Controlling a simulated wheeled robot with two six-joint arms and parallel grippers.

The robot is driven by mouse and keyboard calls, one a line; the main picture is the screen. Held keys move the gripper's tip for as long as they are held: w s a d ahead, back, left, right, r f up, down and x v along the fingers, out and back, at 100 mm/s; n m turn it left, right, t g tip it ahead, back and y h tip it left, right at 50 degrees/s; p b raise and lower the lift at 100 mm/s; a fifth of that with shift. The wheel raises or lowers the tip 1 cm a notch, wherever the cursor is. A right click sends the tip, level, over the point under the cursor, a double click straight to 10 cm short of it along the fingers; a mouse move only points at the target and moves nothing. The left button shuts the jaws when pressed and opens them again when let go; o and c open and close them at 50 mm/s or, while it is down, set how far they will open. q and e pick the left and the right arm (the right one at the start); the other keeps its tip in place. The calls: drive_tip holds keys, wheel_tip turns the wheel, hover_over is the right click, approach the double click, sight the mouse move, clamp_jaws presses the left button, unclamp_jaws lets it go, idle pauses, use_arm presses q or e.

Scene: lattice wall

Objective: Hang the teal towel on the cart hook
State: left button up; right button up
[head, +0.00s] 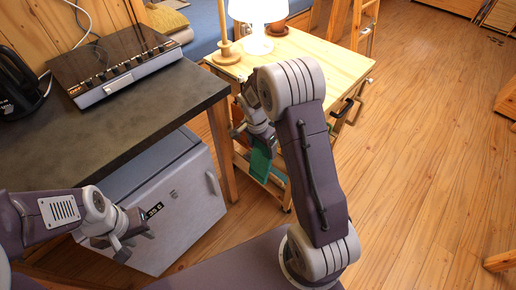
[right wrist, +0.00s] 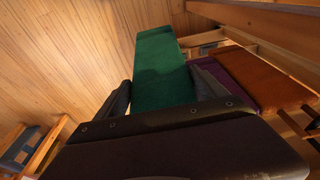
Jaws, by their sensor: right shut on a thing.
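The teal towel (head: 261,164) hangs below my right gripper (head: 258,140), beside the near side of the wooden cart (head: 318,52). In the right wrist view the towel (right wrist: 162,65) lies between the two fingers of my right gripper (right wrist: 165,92), which is shut on it, and stretches away from them. The cart hook cannot be made out in either view. My left gripper (head: 136,240) is empty, with its fingers apart, in front of the grey cabinet under the dark counter.
An orange cloth (right wrist: 262,76) and a purple cloth (right wrist: 238,88) are close to the right of my right gripper. A lit lamp (head: 257,15) stands on the cart top. The dark counter (head: 110,125) is at left.

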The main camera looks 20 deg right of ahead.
drive_tip(key=shift+w+d, duration=0.25)
drive_tip(key=shift+d, duration=0.35)
drive_tip(key=shift+w+d, duration=0.25)
drive_tip(key=shift+d, duration=0.35)
drive_tip(key=shift+w+d+f, duration=0.25)
drive_tip(key=shift+d+f, duration=0.3)
drive_tip(key=shift+d, duration=0.1)
drive_tip(key=o, duration=1.3)
drive_tip(key=r, duration=0.3)
drive_tip(key=a+r+p, duration=0.1)
drive_tip(key=r, duration=0.2)
drive_tip(key=r+p, duration=0.1)
drive_tip(key=r, duration=0.2)
drive_tip(key=shift+s+a, duration=0.25)
drive_tip(key=shift+s, duration=0.05)
